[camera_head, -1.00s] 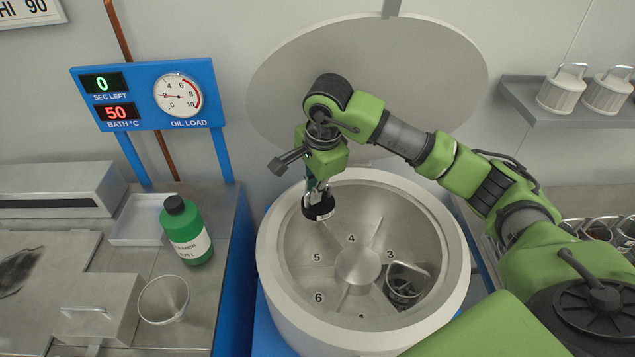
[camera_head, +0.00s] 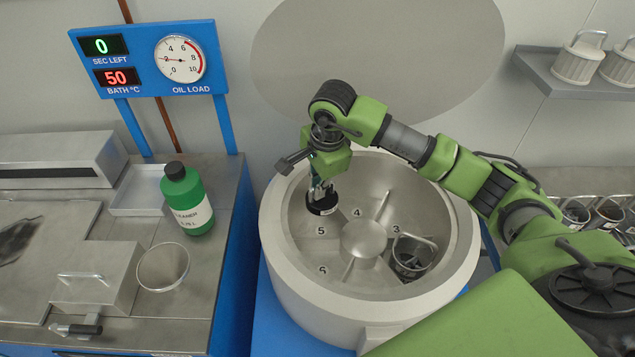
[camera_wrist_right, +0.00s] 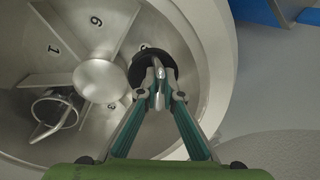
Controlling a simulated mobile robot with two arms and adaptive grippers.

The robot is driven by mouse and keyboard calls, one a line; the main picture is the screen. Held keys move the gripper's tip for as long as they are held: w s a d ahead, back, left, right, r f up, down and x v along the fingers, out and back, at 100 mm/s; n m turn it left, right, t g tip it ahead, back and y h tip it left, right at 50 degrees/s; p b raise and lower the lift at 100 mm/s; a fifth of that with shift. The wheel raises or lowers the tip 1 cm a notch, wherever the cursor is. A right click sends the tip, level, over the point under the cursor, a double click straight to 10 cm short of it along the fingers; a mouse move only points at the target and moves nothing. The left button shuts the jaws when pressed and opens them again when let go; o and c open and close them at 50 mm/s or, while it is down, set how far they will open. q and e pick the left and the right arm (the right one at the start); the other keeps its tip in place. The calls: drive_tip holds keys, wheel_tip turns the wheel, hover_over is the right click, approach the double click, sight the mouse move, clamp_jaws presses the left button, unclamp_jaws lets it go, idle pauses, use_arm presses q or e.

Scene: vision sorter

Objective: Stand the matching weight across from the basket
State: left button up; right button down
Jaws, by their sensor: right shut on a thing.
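I cannot tell whether the weight touches the drum floor. The wire basket (camera_head: 412,262) with dark contents sits in the sector by number 3; it also shows in the right wrist view (camera_wrist_right: 55,115). My left gripper is not in view.
The drum has a round hub (camera_head: 364,240) and raised dividers between sectors. White canisters (camera_head: 578,60) stand on the right shelf. More baskets (camera_head: 607,212) are at the right.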

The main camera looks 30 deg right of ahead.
sight(318, 201)
drive_tip(key=shift+f+b, duration=0.35)
drive_tip(key=shift+f, duration=0.55)
wheel_tip(318, 201, down, 3)
drive_tip(key=b, duration=0.3)
drive_tip(key=shift+f, duration=0.1)
wheel_tip(318, 201, down, 6)
drive_tip(key=b, duration=0.5)
drive_tip(key=shift+f+b, duration=0.15)
drive_tip(key=shift+b, duration=0.25)
drive_tip(key=c, duration=2.1)
unclamp_jaws()
drive_tip(key=shift+c, duration=0.2)
